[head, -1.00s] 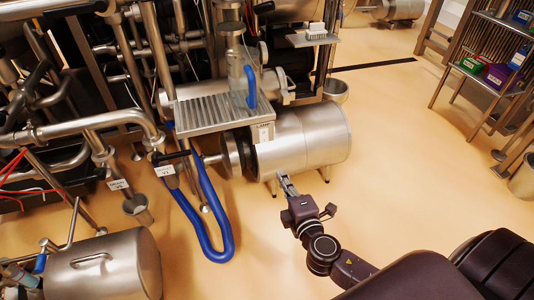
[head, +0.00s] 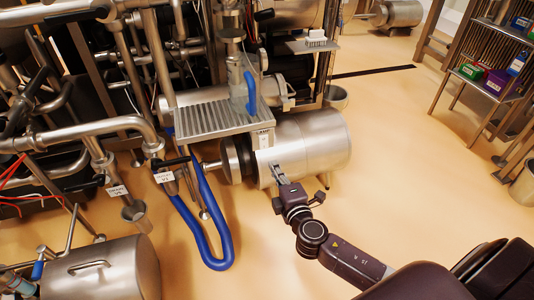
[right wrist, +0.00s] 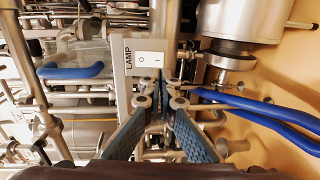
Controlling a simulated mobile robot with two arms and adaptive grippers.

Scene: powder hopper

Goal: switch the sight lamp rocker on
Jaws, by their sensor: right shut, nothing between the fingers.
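The sight lamp rocker (head: 264,140) is a small white switch on the plate labelled LAMP, at the front corner of the slatted steel shelf (head: 212,118). In the right wrist view the rocker (right wrist: 150,58) shows O and I marks; I cannot tell which side is pressed in. My right gripper (head: 274,167) is shut and empty, just below the rocker and in front of the steel cylinder. In the right wrist view its fingertips (right wrist: 161,88) are below the rocker, and I see no contact. My left gripper is not in view.
A clear jug with a blue handle (head: 251,92) stands on the shelf. A large steel cylinder (head: 305,143) lies beside and below the rocker. A blue hose (head: 214,240) loops down at the left. Open floor lies to the right.

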